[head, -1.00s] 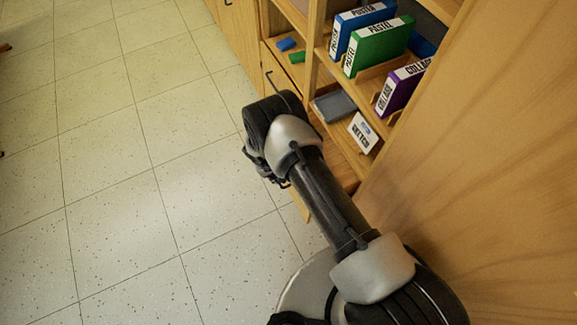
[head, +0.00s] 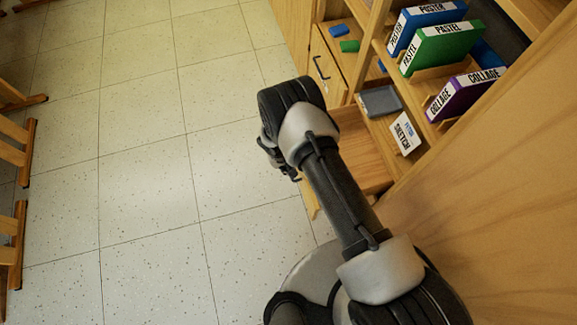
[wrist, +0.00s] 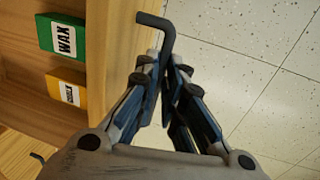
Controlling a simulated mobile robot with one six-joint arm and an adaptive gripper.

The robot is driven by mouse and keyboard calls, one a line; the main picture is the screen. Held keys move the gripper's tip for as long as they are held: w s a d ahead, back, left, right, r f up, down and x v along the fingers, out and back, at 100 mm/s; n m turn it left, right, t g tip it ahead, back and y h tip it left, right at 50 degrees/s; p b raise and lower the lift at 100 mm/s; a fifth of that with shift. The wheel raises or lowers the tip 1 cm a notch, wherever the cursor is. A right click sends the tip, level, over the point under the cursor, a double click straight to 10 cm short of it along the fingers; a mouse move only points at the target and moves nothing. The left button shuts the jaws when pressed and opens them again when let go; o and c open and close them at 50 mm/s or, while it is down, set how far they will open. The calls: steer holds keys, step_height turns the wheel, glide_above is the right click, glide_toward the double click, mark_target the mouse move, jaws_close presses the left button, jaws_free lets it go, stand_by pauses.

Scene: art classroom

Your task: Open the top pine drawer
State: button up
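My gripper (wrist: 164,75) has its fingers drawn together on the lower part of a black bar handle (wrist: 153,20) in the wrist view. The handle stands off the front panel of a pine drawer (wrist: 110,40). To the left of that panel, the drawer's inside shows, with a green box marked WAX (wrist: 62,38) and a yellow box (wrist: 66,95), so it stands at least partly open. In the head view, my gripper (head: 276,160) is mostly hidden by my wrist, and pale wood (head: 365,145) shows to its right. The handle is hidden there.
A shelf to the right holds blue, green (head: 442,48) and purple (head: 465,95) boxes, and a grey tray (head: 380,101). Another drawer front (head: 327,72) with a black handle is beyond my wrist. Wooden furniture legs (head: 22,150) stand at far left. The tiled floor between is clear.

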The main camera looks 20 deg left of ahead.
steer(key=o, duration=0.5)
steer(key=r, duration=0.4)
steer(key=s+a+r, duration=0.1)
steer(key=r, duration=0.6)
steer(key=shift+s+a+r, duration=0.15)
steer(key=shift+a+r, duration=0.25)
